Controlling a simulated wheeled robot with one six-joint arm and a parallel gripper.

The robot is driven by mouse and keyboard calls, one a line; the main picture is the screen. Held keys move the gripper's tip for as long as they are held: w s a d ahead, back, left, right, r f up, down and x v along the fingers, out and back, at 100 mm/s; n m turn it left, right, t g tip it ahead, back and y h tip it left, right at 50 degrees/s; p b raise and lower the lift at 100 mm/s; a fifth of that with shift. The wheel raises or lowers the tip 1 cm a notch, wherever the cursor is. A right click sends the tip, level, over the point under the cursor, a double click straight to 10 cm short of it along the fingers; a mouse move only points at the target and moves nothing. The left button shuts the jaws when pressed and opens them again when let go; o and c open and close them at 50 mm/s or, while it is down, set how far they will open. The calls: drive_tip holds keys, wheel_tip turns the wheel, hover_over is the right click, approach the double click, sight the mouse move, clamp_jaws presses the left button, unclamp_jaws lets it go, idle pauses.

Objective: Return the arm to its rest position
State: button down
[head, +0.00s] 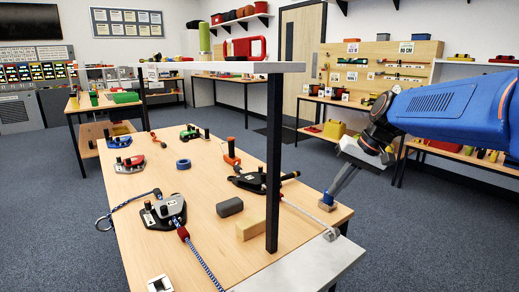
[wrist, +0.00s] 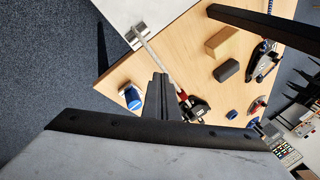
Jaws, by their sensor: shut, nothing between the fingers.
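My gripper (head: 332,192) hangs from the blue arm at the right of the head view. A small blue-topped block (head: 327,203) shows by the fingertips in the head view. In the wrist view what looks like the same block (wrist: 131,97) sits left of the fingers, apart from them. I cannot tell how high the fingertips are above the table.
A white rope (wrist: 158,52) runs from a bracket to a red-and-black device (wrist: 194,108) beside the fingers. A dark post (head: 274,165) holds a high shelf (head: 225,67) over the table. A wooden block (head: 251,229) and grey block (head: 229,207) lie nearby.

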drive_tip(key=s+d+f+h, duration=0.1)
drive_tip(key=s+f, duration=0.3)
drive_tip(key=s, duration=0.5)
drive_tip(key=s+d+f+t+h, duration=0.1)
drive_tip(key=s+d+f+h, duration=0.1)
drive_tip(key=s, duration=0.7)
drive_tip(key=s+d+f+n+t+h, duration=0.1)
drive_tip(key=s+d+f, duration=0.2)
drive_tip(key=s+f, duration=0.3)
drive_tip(key=s, duration=0.3)
drive_tip(key=shift+s+d+h, duration=0.2)
drive_tip(key=shift+d+h, duration=0.1)
drive_tip(key=shift+d, duration=0.1)
drive_tip(key=shift+s, duration=0.15)
